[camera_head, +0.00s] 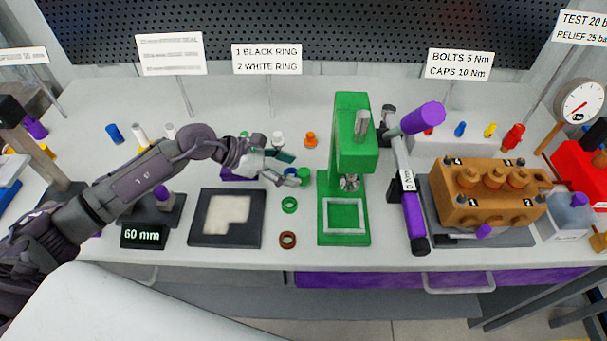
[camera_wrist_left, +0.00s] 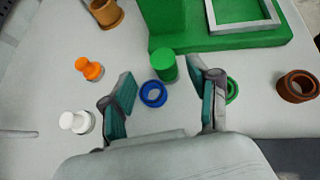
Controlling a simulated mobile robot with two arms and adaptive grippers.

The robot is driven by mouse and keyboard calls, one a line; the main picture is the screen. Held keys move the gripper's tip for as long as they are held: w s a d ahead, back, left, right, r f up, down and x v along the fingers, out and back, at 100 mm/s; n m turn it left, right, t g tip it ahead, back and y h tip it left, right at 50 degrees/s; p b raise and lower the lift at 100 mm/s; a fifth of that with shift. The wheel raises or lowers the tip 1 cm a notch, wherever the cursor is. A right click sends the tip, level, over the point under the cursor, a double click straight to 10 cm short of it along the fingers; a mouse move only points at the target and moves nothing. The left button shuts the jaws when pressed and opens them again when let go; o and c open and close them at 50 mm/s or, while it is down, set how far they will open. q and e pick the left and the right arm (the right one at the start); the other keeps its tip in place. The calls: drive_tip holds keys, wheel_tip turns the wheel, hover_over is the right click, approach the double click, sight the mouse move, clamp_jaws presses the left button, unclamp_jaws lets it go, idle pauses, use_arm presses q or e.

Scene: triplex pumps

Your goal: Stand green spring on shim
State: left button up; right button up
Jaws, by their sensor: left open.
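My left gripper (camera_head: 288,168) is open and empty over the bench, left of the green press. In the left wrist view the fingers (camera_wrist_left: 162,88) are spread. A short upright green cylinder (camera_wrist_left: 164,64), which looks like the green spring, lies just beyond them and also shows in the head view (camera_head: 305,176). A blue ring (camera_wrist_left: 153,93) lies between the fingers in that view, close beside the green cylinder. A green ring (camera_head: 289,204) and a brown ring (camera_head: 288,239) lie nearer the front edge. I cannot tell which ring is the shim. My right gripper is not in view.
The green press (camera_head: 344,235) stands right of the rings. A dark tray with a pale pad (camera_head: 197,236) lies to their left. An orange knob (camera_head: 310,139) and a white knob (camera_head: 278,139) stand behind the gripper.

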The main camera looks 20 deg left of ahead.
sight(304, 175)
use_arm(q)
drive_tip(key=x, duration=0.3)
drive_tip(key=p+x, duration=0.1)
drive_tip(key=shift+s+d+f, duration=0.1)
drive_tip(key=shift+s+d, duration=0.1)
drive_tip(key=shift+d, duration=0.1)
drive_tip(key=shift+a, duration=0.1)
clamp_jaws()
